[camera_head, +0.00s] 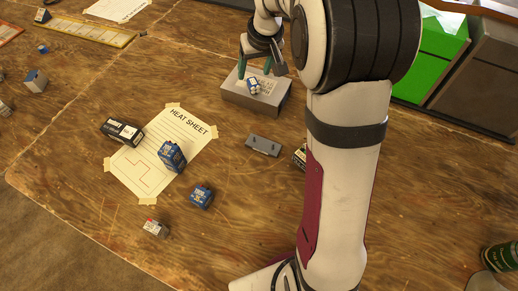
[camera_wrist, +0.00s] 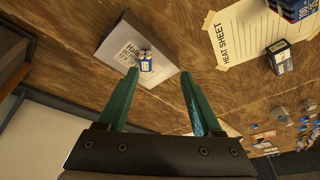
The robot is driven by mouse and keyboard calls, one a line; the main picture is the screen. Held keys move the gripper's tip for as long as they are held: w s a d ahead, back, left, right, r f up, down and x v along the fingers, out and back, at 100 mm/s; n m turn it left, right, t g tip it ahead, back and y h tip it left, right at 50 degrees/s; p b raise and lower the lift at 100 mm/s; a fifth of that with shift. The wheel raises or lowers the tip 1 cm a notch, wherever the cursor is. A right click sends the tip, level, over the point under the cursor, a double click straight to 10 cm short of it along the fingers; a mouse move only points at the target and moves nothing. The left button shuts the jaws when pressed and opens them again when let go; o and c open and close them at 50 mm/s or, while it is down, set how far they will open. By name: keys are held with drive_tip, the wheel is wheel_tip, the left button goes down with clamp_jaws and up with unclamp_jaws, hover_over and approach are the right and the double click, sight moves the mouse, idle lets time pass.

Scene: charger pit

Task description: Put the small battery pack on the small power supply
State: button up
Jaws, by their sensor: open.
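A small blue-and-white battery pack (camera_head: 254,87) rests on top of a grey box with a printed label (camera_head: 272,101), which looks like the small power supply. In the wrist view the pack (camera_wrist: 146,61) sits on the labelled face of the box (camera_wrist: 112,48), touching it. My gripper (camera_head: 263,72) is above the box. Its green fingers are open, and in the wrist view the gripper (camera_wrist: 156,74) has nothing between its fingertips. The pack shows just beyond the tips, a little left of the middle between them.
A small grey part with two pegs (camera_head: 262,146) lies in front of the box. A taped heat sheet (camera_head: 150,168) bears a blue box (camera_head: 172,157). A black box (camera_head: 122,131), another blue box (camera_head: 201,196) and a white-and-red block (camera_head: 156,228) lie nearby. Green bin (camera_head: 432,65) at upper right.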

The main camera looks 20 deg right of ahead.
drive_tip(key=s+a+m+g, duration=0.2)
drive_tip(key=s+a, duration=0.4)
drive_tip(key=s, duration=1.1)
drive_tip(key=s+a+r+m+g+y, duration=0.1)
drive_tip(key=s+a, duration=0.5)
drive_tip(key=s, duration=1)
drive_tip(key=shift+s+r+m+g, duration=0.15)
drive_tip(key=shift+s+m+g, duration=0.35)
drive_tip(key=shift+m, duration=0.5)
